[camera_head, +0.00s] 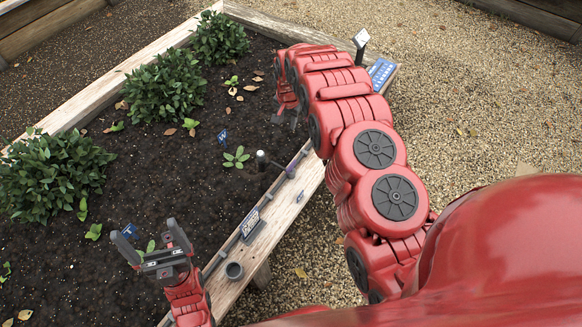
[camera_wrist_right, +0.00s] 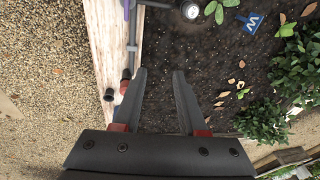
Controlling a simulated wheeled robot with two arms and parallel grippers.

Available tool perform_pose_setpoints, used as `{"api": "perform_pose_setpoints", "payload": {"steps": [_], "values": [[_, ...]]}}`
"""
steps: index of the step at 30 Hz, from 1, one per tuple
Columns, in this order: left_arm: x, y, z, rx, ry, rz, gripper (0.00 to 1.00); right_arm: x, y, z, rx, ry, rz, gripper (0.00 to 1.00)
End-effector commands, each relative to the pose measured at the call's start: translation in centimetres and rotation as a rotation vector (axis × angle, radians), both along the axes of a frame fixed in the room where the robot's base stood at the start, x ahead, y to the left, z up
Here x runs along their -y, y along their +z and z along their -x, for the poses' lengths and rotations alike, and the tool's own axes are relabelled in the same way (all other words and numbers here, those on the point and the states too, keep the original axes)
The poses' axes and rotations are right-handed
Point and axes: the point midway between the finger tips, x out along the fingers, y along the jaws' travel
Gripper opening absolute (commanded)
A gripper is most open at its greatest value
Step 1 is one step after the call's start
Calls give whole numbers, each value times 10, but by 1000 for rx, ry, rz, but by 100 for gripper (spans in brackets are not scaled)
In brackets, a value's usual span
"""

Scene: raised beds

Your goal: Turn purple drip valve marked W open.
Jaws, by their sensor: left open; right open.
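A purple valve handle (camera_head: 297,162) sits on the grey drip pipe along the bed's wooden edge. Part of it also shows at the top of the right wrist view (camera_wrist_right: 126,8). My left gripper (camera_head: 148,238) is open and empty over the near soil.
A dark post with a pale top (camera_head: 262,160) stands by the valve. Leafy bushes (camera_head: 165,85) line the far side. Another blue sign (camera_head: 381,72) is at the back corner.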

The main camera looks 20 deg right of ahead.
Motion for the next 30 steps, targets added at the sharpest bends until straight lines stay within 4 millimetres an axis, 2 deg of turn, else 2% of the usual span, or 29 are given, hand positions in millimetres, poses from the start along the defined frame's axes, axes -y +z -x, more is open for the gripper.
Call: {"api": "perform_pose_setpoints", "payload": {"steps": [3, 6, 10, 14, 17, 24, 30], "values": [[0, -8, 0, 0, 0, 0, 100, -6, 15, 38, -137, -41, -25, 41], [0, -10, 0, 0, 0, 0, 100, -8, 21, 60, -208, -61, -34, 41], [0, -18, 0, 0, 0, 0, 100, -9, 15, 69, -237, -68, -37, 41], [0, -34, 0, 0, 0, 0, 100, -9, -11, 69, -238, -68, -36, 41], [0, -30, 0, 0, 0, 0, 100, -9, -27, 68, -235, -67, -36, 41], [0, -33, 0, 0, 0, 0, 100, -9, -81, 68, -233, -67, -36, 41], [0, -37, 0, 0, 0, 0, 100, -8, -119, 67, -230, -67, -35, 41]]}}
